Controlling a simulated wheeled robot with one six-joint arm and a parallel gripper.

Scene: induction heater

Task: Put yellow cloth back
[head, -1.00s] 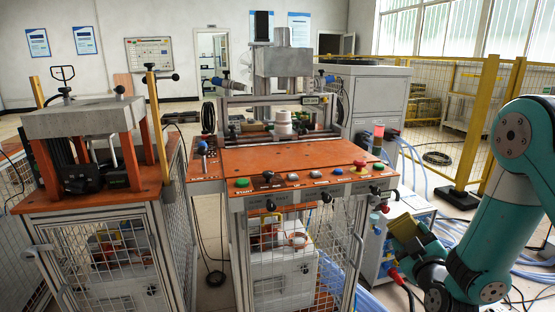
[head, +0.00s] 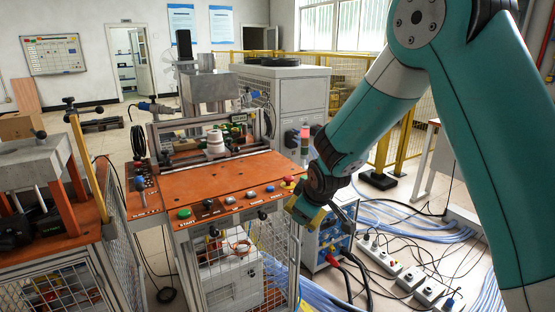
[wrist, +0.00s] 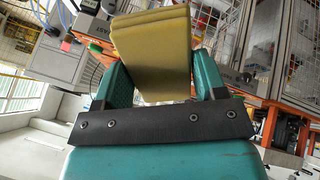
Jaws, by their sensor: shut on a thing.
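The yellow cloth (wrist: 155,50) is a folded, thick-looking pad between the two teal fingers of my gripper (wrist: 160,82) in the wrist view. The gripper is shut on it, and the cloth sticks out past the fingertips. In the head view my gripper (head: 312,212) hangs at the front right corner of the orange-topped heater table (head: 215,183). Only a small part of the yellow cloth (head: 318,218) shows there; the rest is hidden by the gripper.
The table's front edge carries a green button (head: 184,213), a red button (head: 289,179) and several knobs. Power strips (head: 410,278) and blue hoses (head: 385,215) lie on the floor at right. The orange tabletop's middle is clear.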

